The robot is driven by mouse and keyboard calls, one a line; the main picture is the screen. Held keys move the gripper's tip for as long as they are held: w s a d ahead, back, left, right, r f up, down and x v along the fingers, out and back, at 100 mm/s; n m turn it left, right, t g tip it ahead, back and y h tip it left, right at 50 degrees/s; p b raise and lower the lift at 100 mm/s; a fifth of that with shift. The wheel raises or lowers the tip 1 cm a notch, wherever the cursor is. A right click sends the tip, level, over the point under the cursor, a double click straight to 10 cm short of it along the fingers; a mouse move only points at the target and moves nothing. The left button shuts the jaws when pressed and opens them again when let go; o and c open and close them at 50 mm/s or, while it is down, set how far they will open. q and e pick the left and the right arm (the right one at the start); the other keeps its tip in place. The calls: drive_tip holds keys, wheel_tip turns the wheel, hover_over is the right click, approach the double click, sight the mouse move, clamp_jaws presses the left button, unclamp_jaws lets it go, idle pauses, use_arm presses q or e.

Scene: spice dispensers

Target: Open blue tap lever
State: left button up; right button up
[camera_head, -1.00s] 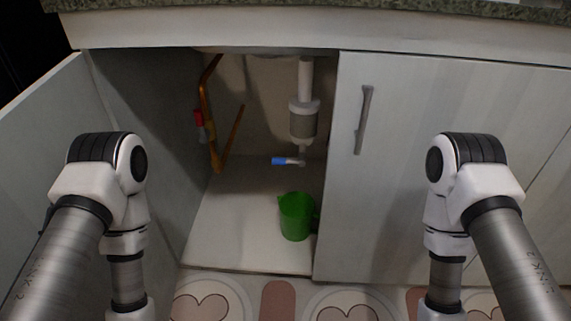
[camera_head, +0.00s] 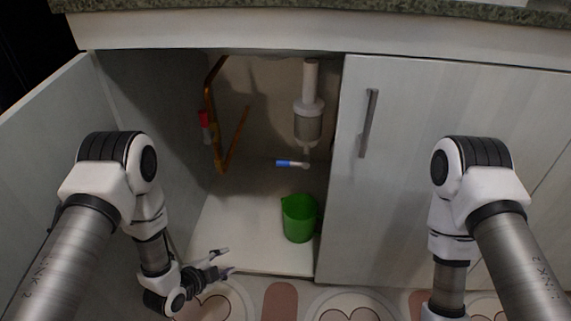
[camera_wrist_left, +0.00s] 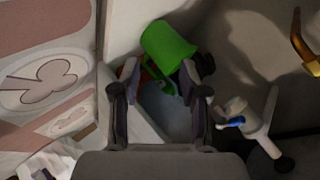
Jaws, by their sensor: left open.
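The blue tap lever (camera_head: 284,163) sticks out to the left at the bottom of the white filter pipe (camera_head: 308,125) inside the open cabinet. The lever (camera_wrist_left: 236,121) also shows in the left wrist view, right of my fingers. My left gripper (camera_head: 228,261) is open and empty at the cabinet's front edge, below and left of the lever and apart from it. In the left wrist view its two fingers (camera_wrist_left: 160,95) are spread, with the green bucket beyond them. My right gripper is out of view; only the right arm shows, in front of the closed door.
A green bucket (camera_head: 299,218) stands on the cabinet floor (camera_head: 245,225) below the lever. A copper pipe with a red handle (camera_head: 205,119) is at the left. The closed door (camera_head: 430,170) bounds the opening on the right, the open door (camera_head: 45,130) on the left.

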use_arm(q)
drive_tip(key=w+d+r+m+t+h, duration=0.3)
drive_tip(key=w+d+r+m+h, duration=0.1)
drive_tip(key=w+r+m, duration=0.3)
drive_tip(key=m+h, duration=0.6)
approach(285, 163)
drive_tip(key=w+d, duration=0.2)
drive_tip(key=b+x, duration=0.1)
drive_tip(key=x, duration=0.1)
drive_tip(key=b+x, duration=0.1)
drive_tip(key=x, duration=0.2)
drive_tip(key=b+x, duration=0.1)
drive_tip(key=x, duration=0.1)
drive_tip(key=shift+w+d+f, duration=0.1)
drive_tip(key=shift+w+f, duration=0.15)
drive_tip(key=shift+w, duration=0.05)
drive_tip(key=shift+w+d+r, duration=0.1)
clamp_jaws()
